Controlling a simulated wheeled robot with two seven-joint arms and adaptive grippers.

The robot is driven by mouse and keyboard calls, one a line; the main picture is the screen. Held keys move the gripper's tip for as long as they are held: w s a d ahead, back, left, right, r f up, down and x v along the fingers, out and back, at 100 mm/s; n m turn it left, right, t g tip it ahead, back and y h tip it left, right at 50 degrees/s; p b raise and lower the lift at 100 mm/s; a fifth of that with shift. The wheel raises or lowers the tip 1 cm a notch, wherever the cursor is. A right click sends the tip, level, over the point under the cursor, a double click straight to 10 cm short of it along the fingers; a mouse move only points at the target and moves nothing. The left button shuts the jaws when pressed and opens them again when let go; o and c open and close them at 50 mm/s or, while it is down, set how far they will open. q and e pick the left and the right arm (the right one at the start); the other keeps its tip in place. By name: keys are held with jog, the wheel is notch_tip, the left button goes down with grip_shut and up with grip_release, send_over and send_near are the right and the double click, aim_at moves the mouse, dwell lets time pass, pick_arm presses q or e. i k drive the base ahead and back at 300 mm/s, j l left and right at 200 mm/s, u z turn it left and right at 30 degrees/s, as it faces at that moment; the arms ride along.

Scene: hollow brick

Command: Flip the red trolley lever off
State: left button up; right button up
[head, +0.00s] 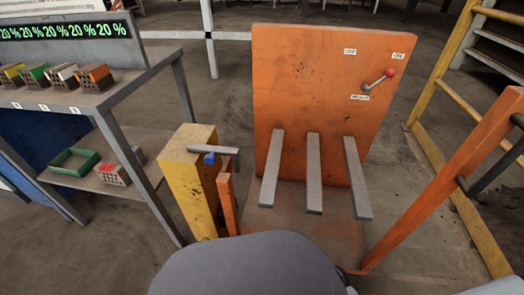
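The trolley lever (377,80) is on the upper right of the orange trolley's upright panel (300,75). It has a short grey stem and a red ball knob (390,72). The stem tilts up and to the right from its pivot, toward a small white label (398,56) that seems to read ON. Another label (350,51), seemingly OFF, is up and to the left of the lever. A third label (359,97), too small to read, is just below the pivot. Neither of my grippers shows in the head view.
Three grey bars (314,172) stick out from the panel's lower part. A yellow post (190,175) with a grey-and-blue fitting stands left of the trolley. A metal shelf (85,98) with several bricks is at left. Orange (440,180) and yellow rails (455,95) stand at right.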

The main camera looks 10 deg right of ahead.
aim_at(391, 73)
jog(key=z, duration=1.25)
jog(key=l, duration=0.75)
